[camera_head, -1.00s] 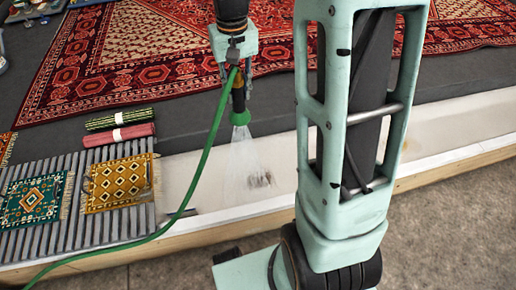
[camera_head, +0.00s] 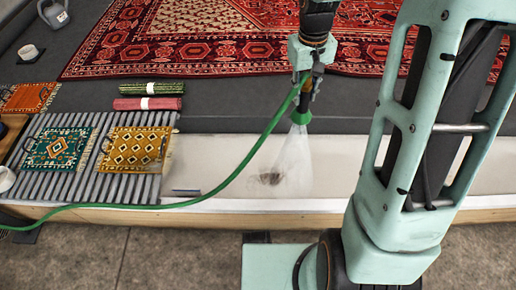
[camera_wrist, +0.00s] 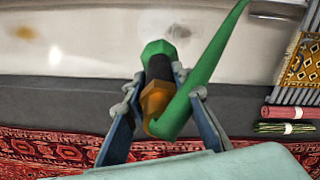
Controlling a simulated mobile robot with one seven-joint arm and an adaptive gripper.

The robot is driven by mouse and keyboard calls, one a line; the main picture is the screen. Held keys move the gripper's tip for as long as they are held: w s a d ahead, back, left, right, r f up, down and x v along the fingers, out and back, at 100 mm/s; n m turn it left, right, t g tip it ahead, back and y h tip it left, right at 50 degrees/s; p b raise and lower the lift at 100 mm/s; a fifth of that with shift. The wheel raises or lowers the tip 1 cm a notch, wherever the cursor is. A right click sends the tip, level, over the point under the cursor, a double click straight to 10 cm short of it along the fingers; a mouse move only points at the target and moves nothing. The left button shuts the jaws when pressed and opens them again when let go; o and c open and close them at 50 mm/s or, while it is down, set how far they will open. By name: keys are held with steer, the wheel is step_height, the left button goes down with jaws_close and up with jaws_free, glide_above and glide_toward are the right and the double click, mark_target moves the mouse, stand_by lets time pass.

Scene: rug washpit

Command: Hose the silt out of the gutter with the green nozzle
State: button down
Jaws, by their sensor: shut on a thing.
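My gripper (camera_head: 308,88) is shut on the green nozzle (camera_head: 301,117), which points down over the white gutter (camera_head: 345,155). A pale fan of water (camera_head: 293,150) leaves the nozzle and reaches the gutter floor. A dark silt patch (camera_head: 270,178) lies at the lower left of the spray. In the wrist view my gripper (camera_wrist: 150,92) holds the nozzle (camera_wrist: 158,48) by its dark and brass body, with the green hose beside it. A brownish patch (camera_wrist: 178,31) shows beyond the tip, and a fainter one (camera_wrist: 25,32) at the left.
The green hose (camera_head: 235,172) runs left across the gutter and its wooden edge (camera_head: 290,220). Small rugs (camera_head: 135,148) lie on a slatted rack at left, with two rolled rugs (camera_head: 147,103) behind. A large red rug (camera_head: 215,50) covers the back floor.

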steer(key=shift+s+a+f+n+t+y+b, duration=0.85)
steer(key=shift+a+f+n+b, duration=2.3)
steer(key=shift+f, duration=3.6)
steer(key=shift+s+a+f+n+t+y+b, duration=0.3)
steer(key=shift+s+a+f+n+b, duration=1.4)
steer(key=shift+a+f+n, duration=3.65)
steer(key=d+r+m+p, duration=0.1)
steer(key=d+p, duration=1.1)
steer(key=d, duration=1.2)
steer(key=shift+w+r+m, duration=0.3)
steer(key=shift+w+m, duration=0.1)
steer(key=shift+m, duration=0.3)
